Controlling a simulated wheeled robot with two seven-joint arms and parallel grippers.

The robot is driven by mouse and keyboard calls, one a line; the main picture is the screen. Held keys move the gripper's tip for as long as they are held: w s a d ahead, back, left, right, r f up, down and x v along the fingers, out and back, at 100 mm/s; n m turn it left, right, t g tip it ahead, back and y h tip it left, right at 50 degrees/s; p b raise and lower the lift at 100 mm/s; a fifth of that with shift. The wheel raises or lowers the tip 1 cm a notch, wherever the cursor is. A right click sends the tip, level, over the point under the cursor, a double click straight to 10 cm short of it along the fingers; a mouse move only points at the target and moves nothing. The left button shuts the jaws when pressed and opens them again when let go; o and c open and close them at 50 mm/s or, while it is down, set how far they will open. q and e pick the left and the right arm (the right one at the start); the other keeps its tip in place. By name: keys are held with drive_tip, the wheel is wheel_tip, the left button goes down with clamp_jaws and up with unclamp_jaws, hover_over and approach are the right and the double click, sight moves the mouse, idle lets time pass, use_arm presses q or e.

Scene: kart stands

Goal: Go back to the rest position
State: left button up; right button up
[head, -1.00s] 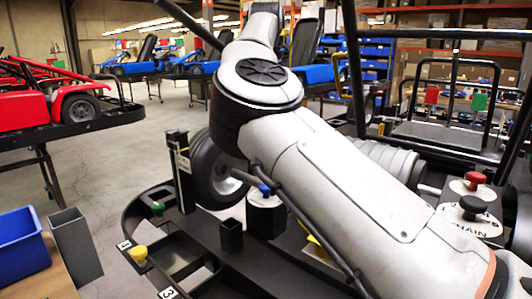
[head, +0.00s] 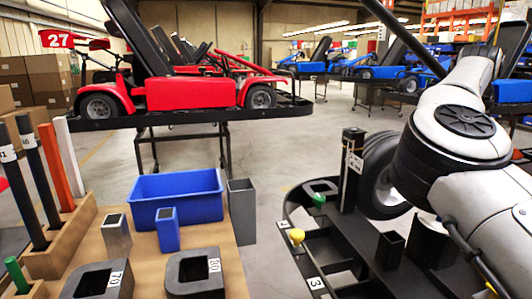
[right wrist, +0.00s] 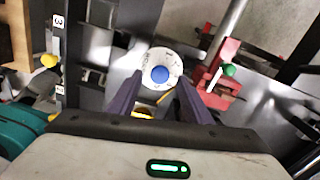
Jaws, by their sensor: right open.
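My right arm (head: 465,140) reaches in from the right side of the head view, over the black kart frame (head: 385,280). Its gripper is outside that view. In the right wrist view my right gripper (right wrist: 161,88) is open, with two dark purple fingers apart and nothing held. A white round part with a blue centre (right wrist: 160,74) shows at the gap between the fingertips; I cannot tell how far beyond them it lies. My left gripper is in neither current view.
A wooden table (head: 150,262) at the left holds a blue bin (head: 176,192), a grey bin (head: 241,210) and upright bars. A red kart (head: 190,92) stands behind. The kart frame carries a yellow knob (head: 296,236) and a black post (head: 351,170). Open floor lies between.

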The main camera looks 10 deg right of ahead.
wheel_tip(320, 180, down, 2)
drive_tip(key=shift+f, duration=0.15)
drive_tip(key=shift+m, duration=0.3)
